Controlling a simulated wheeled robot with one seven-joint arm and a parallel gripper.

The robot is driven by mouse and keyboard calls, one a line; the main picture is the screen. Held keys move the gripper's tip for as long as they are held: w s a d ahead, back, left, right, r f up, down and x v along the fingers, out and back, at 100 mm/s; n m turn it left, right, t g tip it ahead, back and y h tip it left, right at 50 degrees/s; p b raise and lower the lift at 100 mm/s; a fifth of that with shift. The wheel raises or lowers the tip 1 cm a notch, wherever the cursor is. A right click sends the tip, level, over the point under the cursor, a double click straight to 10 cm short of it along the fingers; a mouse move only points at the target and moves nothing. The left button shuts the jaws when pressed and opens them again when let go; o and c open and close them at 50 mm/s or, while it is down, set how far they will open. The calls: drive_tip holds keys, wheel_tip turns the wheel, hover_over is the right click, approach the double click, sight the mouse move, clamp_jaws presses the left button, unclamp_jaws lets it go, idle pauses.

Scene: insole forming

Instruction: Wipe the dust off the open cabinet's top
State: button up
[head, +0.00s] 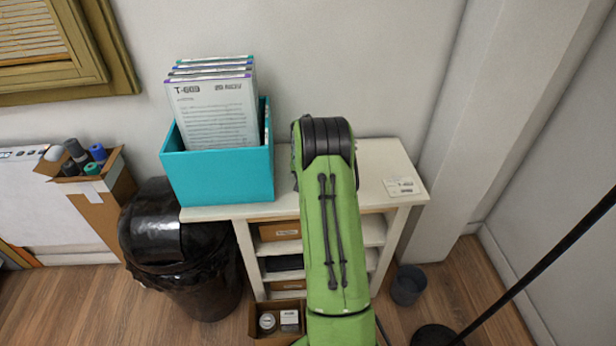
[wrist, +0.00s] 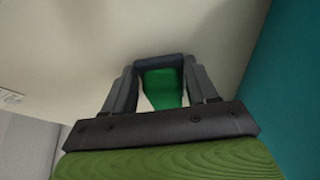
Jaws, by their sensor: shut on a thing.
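The open cabinet's white top (head: 379,159) stands against the wall in the head view, with open shelves below. Its pale surface also fills much of the wrist view (wrist: 70,50). My gripper (wrist: 160,70) is over this top in the wrist view, shut on a green thing (wrist: 161,88) between its fingers. I cannot tell exactly what the green thing is, or whether it touches the top. In the head view my own arm hides the gripper and part of the top. I cannot make out dust clearly in either view.
A teal box (head: 222,177) of upright documents stands on the top's left part; its side shows at the wrist view's right (wrist: 293,90). Small cards (head: 404,187) lie at the top's right end. A black bin (head: 180,250) stands left of the cabinet, a grey cup (head: 408,285) right.

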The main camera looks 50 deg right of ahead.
drive_tip(key=shift+s+d, duration=1.45)
drive_tip(key=shift+d, duration=0.25)
drive_tip(key=shift+s+d, duration=1.5)
drive_tip(key=shift+d, duration=0.2)
drive_tip(key=shift+s+d, duration=1.45)
drive_tip(key=shift+d, duration=0.25)
drive_tip(key=shift+w+r+p, duration=0.1)
drive_tip(key=shift+r+p, duration=1.8)
drive_tip(key=shift+r, duration=1.1)
wheel_tip(320, 180, up, 3)
drive_tip(key=shift+p, duration=1.05)
drive_tip(key=shift+f, duration=0.1)
